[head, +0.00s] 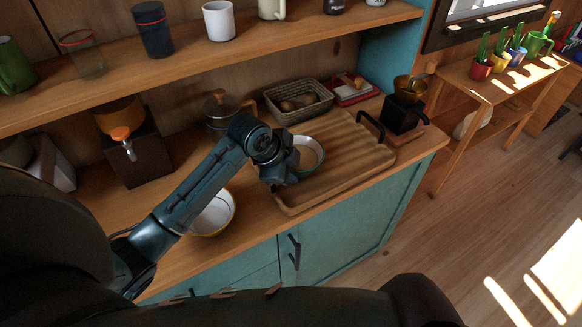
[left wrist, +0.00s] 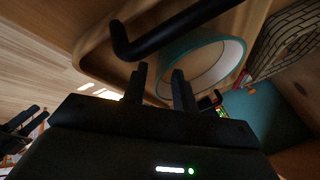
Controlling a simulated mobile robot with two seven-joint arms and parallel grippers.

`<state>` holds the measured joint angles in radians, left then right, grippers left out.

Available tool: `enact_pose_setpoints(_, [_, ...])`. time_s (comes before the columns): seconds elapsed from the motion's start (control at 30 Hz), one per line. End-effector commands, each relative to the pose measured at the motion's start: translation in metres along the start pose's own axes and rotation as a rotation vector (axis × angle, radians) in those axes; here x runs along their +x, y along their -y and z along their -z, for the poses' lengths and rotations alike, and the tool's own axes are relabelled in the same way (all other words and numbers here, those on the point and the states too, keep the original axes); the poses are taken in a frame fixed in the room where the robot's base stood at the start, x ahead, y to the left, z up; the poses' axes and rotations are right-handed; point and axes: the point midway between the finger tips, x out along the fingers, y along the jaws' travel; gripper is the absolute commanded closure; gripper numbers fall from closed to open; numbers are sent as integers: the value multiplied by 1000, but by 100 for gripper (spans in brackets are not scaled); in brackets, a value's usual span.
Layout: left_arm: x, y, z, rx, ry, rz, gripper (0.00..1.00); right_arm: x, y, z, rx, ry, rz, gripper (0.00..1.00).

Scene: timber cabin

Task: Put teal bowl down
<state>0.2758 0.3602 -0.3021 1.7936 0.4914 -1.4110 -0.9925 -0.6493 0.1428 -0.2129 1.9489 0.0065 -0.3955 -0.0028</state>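The teal bowl (head: 312,152), pale inside, sits on the left part of the wooden tray (head: 350,165) on the counter. In the left wrist view the bowl (left wrist: 190,40) shows its teal wall and pale inside, just beyond the fingers. My left gripper (left wrist: 160,75) has its two fingers apart, with the near edge of the bowl around the gap between them. I cannot tell whether either finger touches it. In the head view my left gripper (head: 285,168) covers the bowl's left side.
Another bowl (head: 212,213), white with a yellowish rim, stands below my left forearm. A wicker basket (head: 298,100) and a black coffee grinder (head: 402,115) stand behind and right of the tray. The tray has a dark handle (head: 371,126). The tray's right part is clear. A shelf (head: 200,55) hangs above.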

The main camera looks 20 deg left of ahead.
Motion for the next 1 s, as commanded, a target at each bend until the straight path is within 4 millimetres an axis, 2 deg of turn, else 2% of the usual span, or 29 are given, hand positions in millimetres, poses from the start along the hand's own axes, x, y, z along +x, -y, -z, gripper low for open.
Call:
enact_pose_setpoints(0.13, [-5,2,1,0,0,2,72,0,0,0,-2,-1,0,64])
enact_pose_setpoints(0.23, [-17,2,0,3,1,5,72,1,-1,-1,-2,-2,0,64])
enact_pose_setpoints(0.5, [-76,2,0,5,2,7,72,2,-1,1,-1,-9,0,64])
enact_pose_setpoints(0.7, [-109,2,1,2,1,3,72,1,-1,3,0,-13,0,64])
enact_pose_setpoints(0.83, [-120,2,1,1,0,2,72,1,-1,3,0,-12,0,64])
enact_pose_setpoints(1.0, [-123,1,1,0,0,1,72,1,-1,2,0,-12,-1,64])
